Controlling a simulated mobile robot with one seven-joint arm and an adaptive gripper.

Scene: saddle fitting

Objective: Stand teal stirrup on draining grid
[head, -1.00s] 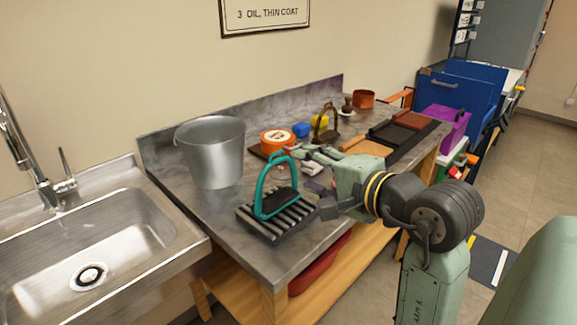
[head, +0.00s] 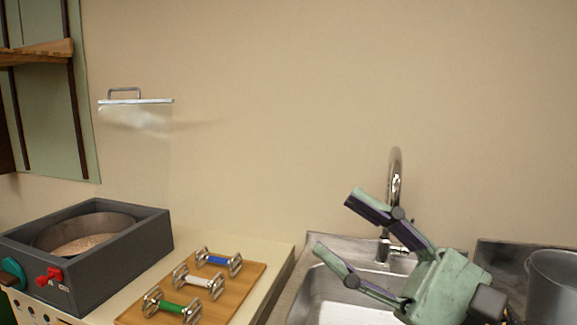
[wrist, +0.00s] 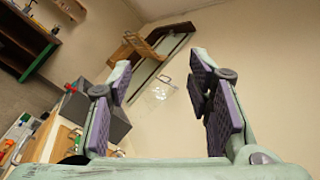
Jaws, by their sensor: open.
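My gripper (head: 338,226) is open and empty in front of the sink and its tap, with a clear gap between its two fingers. In the wrist view my gripper (wrist: 160,72) also shows spread purple-padded fingers with nothing between them. The teal stirrup and the draining grid are in neither view now; one second ago the stirrup stood upright on the dark slatted grid on the metal worktop.
The steel sink (head: 345,310) and tap (head: 396,175) are behind my gripper. A metal bucket (head: 553,290) is at the right edge. A wooden board (head: 245,275) with several metal spools and a dark grey box (head: 120,262) with a round pan stand at left.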

